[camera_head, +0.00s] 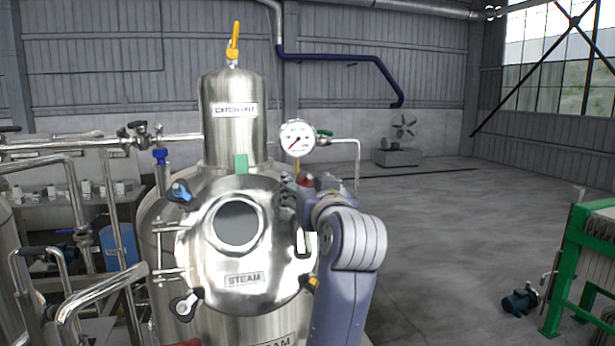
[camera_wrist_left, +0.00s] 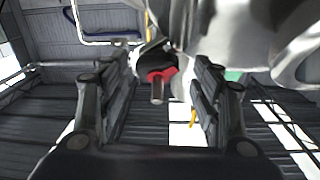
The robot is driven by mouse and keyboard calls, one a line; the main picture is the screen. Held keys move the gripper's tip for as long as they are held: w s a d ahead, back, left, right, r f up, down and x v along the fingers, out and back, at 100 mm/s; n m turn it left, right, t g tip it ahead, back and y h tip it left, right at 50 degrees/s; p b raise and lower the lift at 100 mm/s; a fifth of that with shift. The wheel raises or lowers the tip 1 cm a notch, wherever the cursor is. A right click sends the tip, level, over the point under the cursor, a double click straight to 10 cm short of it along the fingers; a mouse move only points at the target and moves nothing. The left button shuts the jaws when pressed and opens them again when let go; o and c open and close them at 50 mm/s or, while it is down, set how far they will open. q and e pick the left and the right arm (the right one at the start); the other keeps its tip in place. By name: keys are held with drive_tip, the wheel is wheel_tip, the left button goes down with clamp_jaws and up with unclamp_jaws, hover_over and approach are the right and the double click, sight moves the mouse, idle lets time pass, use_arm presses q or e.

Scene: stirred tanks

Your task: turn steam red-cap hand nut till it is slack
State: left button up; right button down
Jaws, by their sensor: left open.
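The steel tank hatch labelled STEAM (camera_head: 245,279) is in the middle of the head view, with hand nuts around its rim. The red-cap hand nut (camera_head: 305,181) is at the hatch's upper right, mostly hidden behind my left gripper (camera_head: 292,184). In the left wrist view the red cap (camera_wrist_left: 163,74) and its short metal stud (camera_wrist_left: 157,92) show between the two fingers of my left gripper (camera_wrist_left: 158,85). The gripper is open, with a gap on each side of the nut. My right gripper is not in view.
A pressure gauge (camera_head: 297,137) stands just above my gripper. Pipes crowd the left. Open floor lies to the right, before a green frame (camera_head: 572,262).

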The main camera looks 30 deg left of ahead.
use_arm(q)
drive_tip(key=shift+w+a, duration=0.2)
drive_tip(key=shift+w, duration=0.1)
drive_tip(key=c, duration=1.1)
drive_tip(key=shift+f, duration=0.1)
